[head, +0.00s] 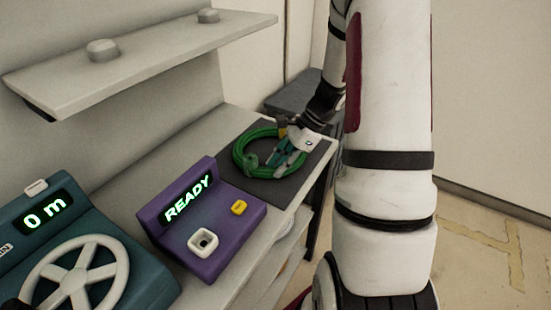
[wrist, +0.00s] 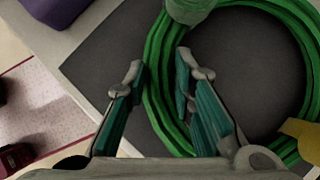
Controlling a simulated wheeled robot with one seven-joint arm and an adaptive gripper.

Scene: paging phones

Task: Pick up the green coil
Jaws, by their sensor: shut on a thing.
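The green coil (head: 241,152) lies flat on a dark grey mat (head: 262,191) at the far end of the bench in the head view. In the wrist view the coil (wrist: 157,40) is a large ring with a green wrap at the top and a yellow tag (wrist: 300,135) at lower right. My gripper (head: 281,161) is over the coil's right part in the head view. In the wrist view its teal-padded fingers (wrist: 158,68) straddle the left strands of the ring, shut on them. The coil seems to rest on the mat; any small lift cannot be told.
A purple box (head: 215,218) reading READY, with a yellow button and a white-framed socket, stands near the mat. A teal unit (head: 85,255) with a white handwheel reads 0 m at lower left. A shelf (head: 150,55) overhangs the bench behind. Floor is open at right.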

